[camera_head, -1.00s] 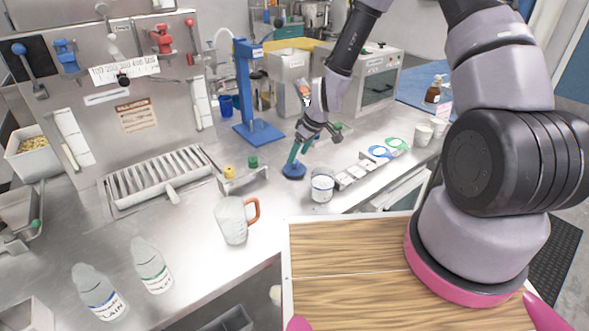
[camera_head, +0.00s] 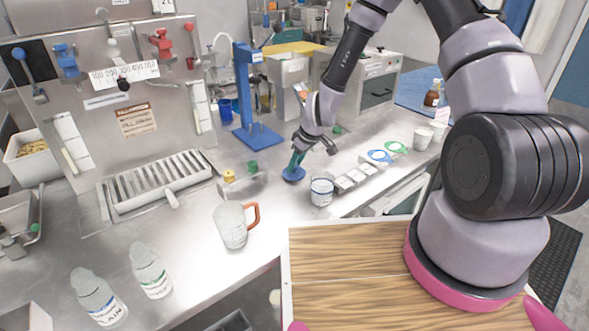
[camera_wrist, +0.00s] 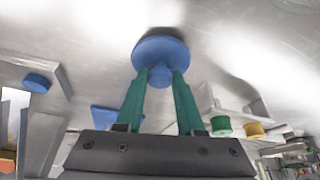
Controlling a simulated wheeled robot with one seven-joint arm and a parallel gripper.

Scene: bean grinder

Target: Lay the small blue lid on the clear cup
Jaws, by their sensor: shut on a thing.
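My gripper (camera_head: 297,160) has its green fingers shut on the small blue lid (camera_head: 293,175). In the wrist view the fingers (camera_wrist: 160,82) pinch the knob of the round lid (camera_wrist: 160,50), with the disc beyond the fingertips. In the head view the lid is low over the steel counter, left of the clear cup; I cannot tell whether it touches the counter. The clear cup (camera_head: 321,191) stands upright near the counter's front edge, with a blue band on it and its top uncovered. I do not see the cup in the wrist view.
A row of small pale blocks (camera_head: 356,176) lies right of the cup. Blue and green rings (camera_head: 379,156) lie behind them. A metal holder with yellow and green knobs (camera_head: 242,182) is to the left. A glass jug (camera_head: 231,225) stands front left. A blue stand (camera_head: 258,134) is behind.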

